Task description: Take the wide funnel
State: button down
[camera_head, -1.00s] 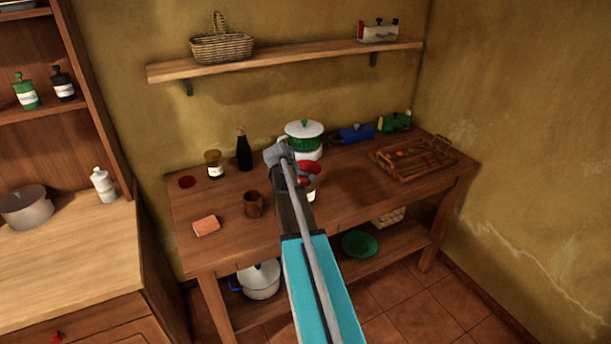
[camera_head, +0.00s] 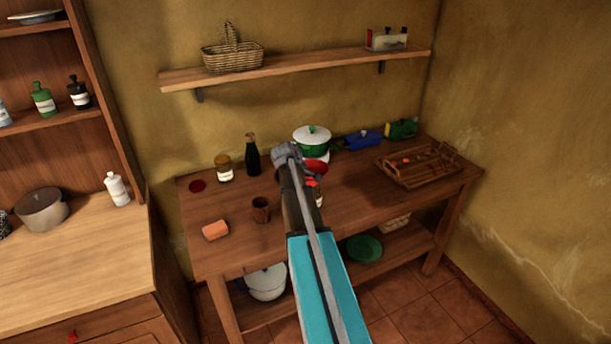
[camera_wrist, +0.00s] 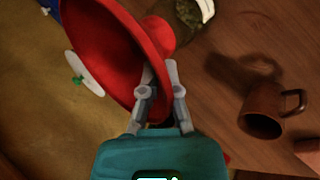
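The wide funnel (camera_wrist: 105,45) is red, with a broad round mouth and a short stem. In the wrist view it fills the upper left, tilted, with its mouth turned to the left. My gripper (camera_wrist: 160,72) has its two fingers close together on the funnel's wall near the rim, with red showing between them. My arm hides part of the funnel and the table below.
A wall shelf (camera_head: 300,66) hangs above. The table's front right is clear.

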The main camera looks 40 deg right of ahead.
jog(key=s+a+r+p, duration=0.7)
jog(key=s+a+r, duration=0.1)
jog(key=s, duration=0.1)
jog(key=shift+a, duration=0.25)
jog(key=shift+s, duration=0.1)
dwell(0.5)
